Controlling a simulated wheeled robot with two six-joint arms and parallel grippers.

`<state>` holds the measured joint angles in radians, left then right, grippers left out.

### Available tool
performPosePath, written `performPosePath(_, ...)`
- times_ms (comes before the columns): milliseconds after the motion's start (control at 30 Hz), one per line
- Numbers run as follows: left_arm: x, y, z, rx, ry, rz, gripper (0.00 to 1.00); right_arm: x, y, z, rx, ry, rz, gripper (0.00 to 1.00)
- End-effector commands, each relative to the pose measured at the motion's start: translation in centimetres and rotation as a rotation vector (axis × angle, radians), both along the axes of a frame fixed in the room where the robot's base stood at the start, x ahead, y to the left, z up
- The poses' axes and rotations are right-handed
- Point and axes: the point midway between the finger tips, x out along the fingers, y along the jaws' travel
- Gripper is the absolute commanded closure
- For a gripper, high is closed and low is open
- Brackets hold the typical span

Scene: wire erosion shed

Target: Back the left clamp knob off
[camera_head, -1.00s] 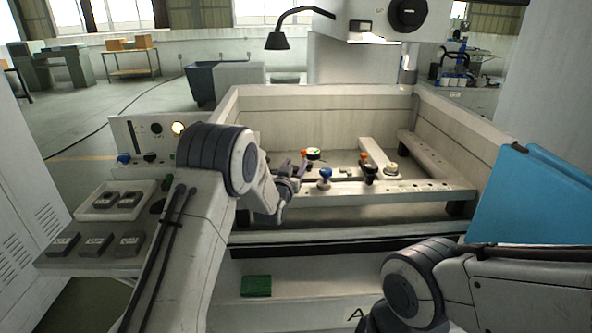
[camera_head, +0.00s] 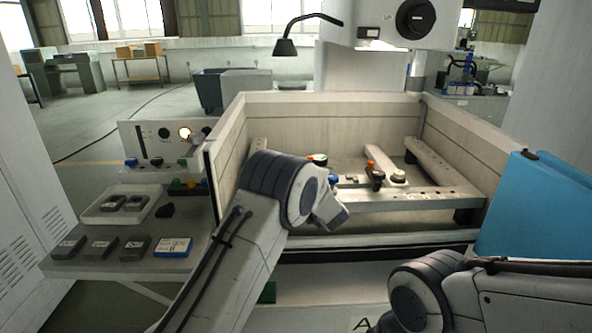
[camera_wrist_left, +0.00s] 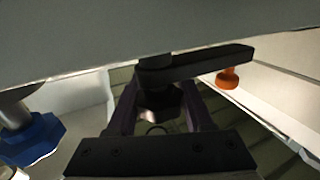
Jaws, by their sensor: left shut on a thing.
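In the left wrist view, my left gripper (camera_wrist_left: 158,98) is shut around a dark, faceted knob (camera_wrist_left: 160,103) below a black clamp bar (camera_wrist_left: 195,64). I take this for the left clamp knob. In the head view my own left arm hides the gripper and the held knob. An orange knob (camera_wrist_left: 228,78) is right of the fingers and a blue knob (camera_wrist_left: 32,140) is left, both clear of them. In the head view, the right clamp (camera_head: 376,178) has an orange top. My right gripper is out of view; only its arm shows at lower right.
The fixture stands in a pale walled tank (camera_head: 330,106). A rail (camera_head: 430,196) crosses its front. Left of the tank are a control panel (camera_head: 150,146), a white tray (camera_head: 97,214) of grey blocks and a blue-white card (camera_head: 173,247). A blue panel (camera_head: 535,210) stands at right.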

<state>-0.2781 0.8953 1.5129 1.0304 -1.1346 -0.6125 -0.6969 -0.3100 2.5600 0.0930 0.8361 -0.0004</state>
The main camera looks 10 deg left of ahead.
Motion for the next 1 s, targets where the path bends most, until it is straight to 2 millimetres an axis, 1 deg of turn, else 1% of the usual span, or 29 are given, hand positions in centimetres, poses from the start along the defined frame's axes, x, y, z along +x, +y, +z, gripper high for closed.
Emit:
performPosePath(200, -0.01, 0.04, 0.13, 0.002, -0.002, 0.029, 1.0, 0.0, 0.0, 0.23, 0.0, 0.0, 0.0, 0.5)
performPosePath(567, -0.01, 0.07, 0.17, 0.002, -0.005, 0.031, 1.0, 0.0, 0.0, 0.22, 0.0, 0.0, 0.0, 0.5)
performPosePath(600, -0.02, 0.07, 0.17, 0.002, -0.005, 0.031, 0.33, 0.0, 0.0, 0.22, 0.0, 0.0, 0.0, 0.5)
performPosePath(633, -0.02, 0.07, 0.17, 0.001, -0.004, 0.031, 0.21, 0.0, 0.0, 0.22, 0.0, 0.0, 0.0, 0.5)
performPosePath(667, -0.02, 0.08, 0.16, 0.001, -0.004, 0.031, 0.18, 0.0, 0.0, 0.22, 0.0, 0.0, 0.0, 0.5)
performPosePath(1000, -0.22, -0.11, 0.05, 0.0, -0.002, 0.03, 0.18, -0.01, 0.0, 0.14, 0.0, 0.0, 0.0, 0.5)
